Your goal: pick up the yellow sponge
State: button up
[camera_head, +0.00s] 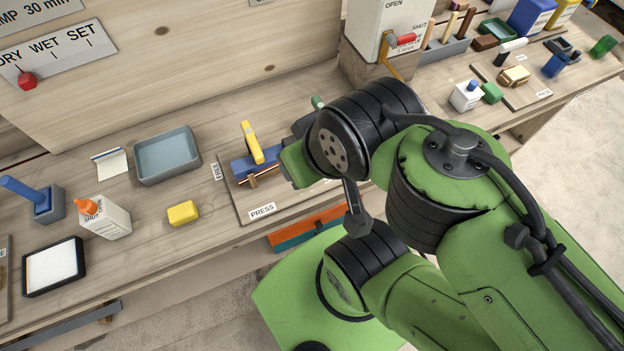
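The yellow sponge (183,213) is a small rounded block lying on the wooden bench, left of the board marked PRESS. Nothing touches it. My gripper (294,164) is at the end of my green and black arm, to the right of the sponge and apart from it, near the blue press. The wrist largely hides its fingers, so I cannot tell how they stand or whether they hold anything.
A grey-blue tray (167,157) lies behind the sponge. A white bottle with an orange cap (105,217) and a black-framed white pad (53,266) are to its left. The blue press with a yellow lever (252,153) stands on its board to the right. Bare bench surrounds the sponge.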

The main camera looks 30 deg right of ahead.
aim_at(183, 213)
jog(key=j+u, duration=0.2)
jog(key=j, duration=0.15)
jog(key=i+j+u, duration=0.2)
jog(key=j, duration=0.2)
jog(key=j+u, duration=0.25)
jog(key=i+j+u, duration=0.2)
jog(key=j, duration=0.2)
